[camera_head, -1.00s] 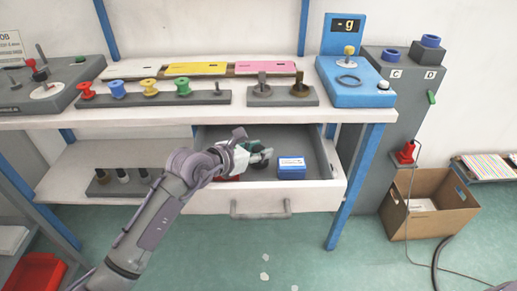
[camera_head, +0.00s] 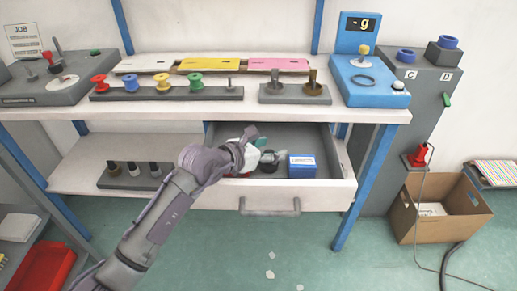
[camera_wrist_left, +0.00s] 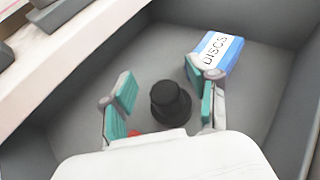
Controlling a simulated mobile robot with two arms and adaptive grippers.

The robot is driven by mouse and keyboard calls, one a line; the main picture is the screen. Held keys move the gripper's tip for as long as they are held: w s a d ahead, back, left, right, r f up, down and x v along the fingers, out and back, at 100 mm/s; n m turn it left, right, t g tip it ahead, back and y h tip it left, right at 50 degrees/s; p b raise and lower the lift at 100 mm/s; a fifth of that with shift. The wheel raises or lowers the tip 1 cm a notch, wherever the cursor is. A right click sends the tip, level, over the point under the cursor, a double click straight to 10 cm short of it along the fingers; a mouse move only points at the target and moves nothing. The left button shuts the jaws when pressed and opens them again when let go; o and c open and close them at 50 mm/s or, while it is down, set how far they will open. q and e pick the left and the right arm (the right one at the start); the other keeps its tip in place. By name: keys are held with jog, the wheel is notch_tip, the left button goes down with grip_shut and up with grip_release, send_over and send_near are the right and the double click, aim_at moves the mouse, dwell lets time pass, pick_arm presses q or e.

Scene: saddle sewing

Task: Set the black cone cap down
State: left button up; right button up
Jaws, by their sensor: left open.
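The black cone cap (camera_wrist_left: 171,103) stands on the grey floor of the open drawer (camera_head: 335,150), its wide brim down. In the head view the cap (camera_head: 268,167) is a small dark shape, partly covered by the gripper. My left gripper (camera_wrist_left: 160,80) is open, with one teal-padded finger on each side of the cap and a visible gap on both sides. In the head view the left gripper (camera_head: 262,156) is inside the drawer. My right gripper is not in view.
A blue and white box marked DISCS (camera_wrist_left: 215,52) lies in the drawer to the right of the cap; a red item (camera_wrist_left: 135,132) shows beside the left finger. The drawer walls are close around. The spool rack (camera_head: 165,93) stands on the tabletop above.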

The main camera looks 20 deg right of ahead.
pick_arm(q)
jog(key=shift+a+r+p, duration=0.25)
jog(key=shift+r+p, duration=0.1)
jog(key=shift+r, duration=0.4)
jog(key=v, duration=1.1)
jog(key=shift+s+a, duration=0.15)
jog(key=shift+s, duration=0.05)
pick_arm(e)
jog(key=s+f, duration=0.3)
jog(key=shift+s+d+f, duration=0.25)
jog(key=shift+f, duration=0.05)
